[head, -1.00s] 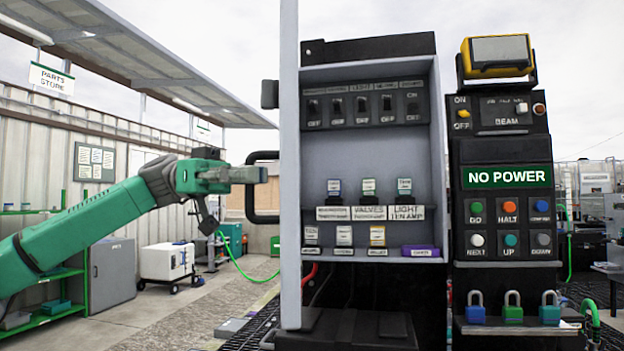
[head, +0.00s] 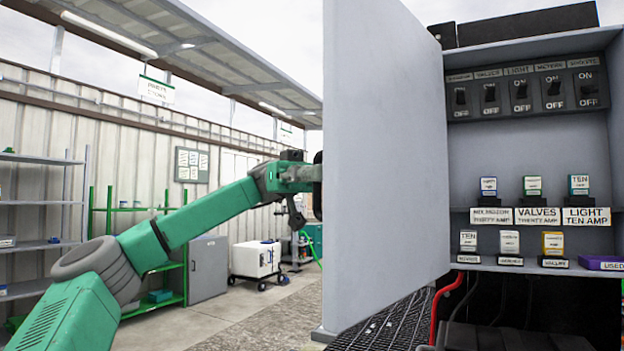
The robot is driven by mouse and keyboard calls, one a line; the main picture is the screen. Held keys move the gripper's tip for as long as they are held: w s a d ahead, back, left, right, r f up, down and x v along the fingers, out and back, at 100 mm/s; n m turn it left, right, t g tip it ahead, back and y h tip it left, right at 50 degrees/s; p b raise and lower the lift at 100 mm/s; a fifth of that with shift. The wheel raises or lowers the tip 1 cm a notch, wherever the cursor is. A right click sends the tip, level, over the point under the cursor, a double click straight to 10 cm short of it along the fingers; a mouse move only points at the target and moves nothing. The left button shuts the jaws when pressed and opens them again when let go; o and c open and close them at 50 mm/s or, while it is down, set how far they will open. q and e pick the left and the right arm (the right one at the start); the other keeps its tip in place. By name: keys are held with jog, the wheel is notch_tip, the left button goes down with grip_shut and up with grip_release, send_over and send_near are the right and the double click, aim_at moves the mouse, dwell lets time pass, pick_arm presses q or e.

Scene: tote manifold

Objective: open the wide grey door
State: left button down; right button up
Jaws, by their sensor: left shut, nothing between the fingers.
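The wide grey door (head: 385,165) stands swung open on the left side of the grey cabinet (head: 525,160), its inner face showing as a broad plain panel. The cabinet's inside is in plain view, with a row of switches at the top and labelled fuses on shelves below. My left gripper (head: 303,173) is at the door's left edge, shut and empty. Its tips are partly hidden at that edge, and I cannot tell whether they touch the door. The door's handle is not clearly seen. My right gripper is not in view.
A black grating (head: 385,322) lies below the door. A red cable (head: 446,300) hangs under the cabinet. A white wheeled box (head: 255,260), a grey locker (head: 208,270) and shelves (head: 40,210) stand back left. The floor between is clear.

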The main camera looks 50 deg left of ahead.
pick_arm(q)
jog(key=shift+a+r, duration=0.1)
jog(key=shift+a, duration=0.15)
jog(key=c, duration=1.8)
grip_release()
jog(key=shift+w, duration=0.1)
jog(key=shift+c, duration=0.2)
jog(key=shift+o, duration=1.3)
jog(key=shift+w, duration=0.2)
jog(key=shift+s, duration=0.15)
jog(key=shift+a, duration=0.25)
jog(key=w+a, duration=0.2)
jog(key=a, duration=0.9)
jog(key=shift+w+a+f, duration=0.2)
jog(key=shift+w+a, duration=0.05)
jog(key=shift+w, duration=0.05)
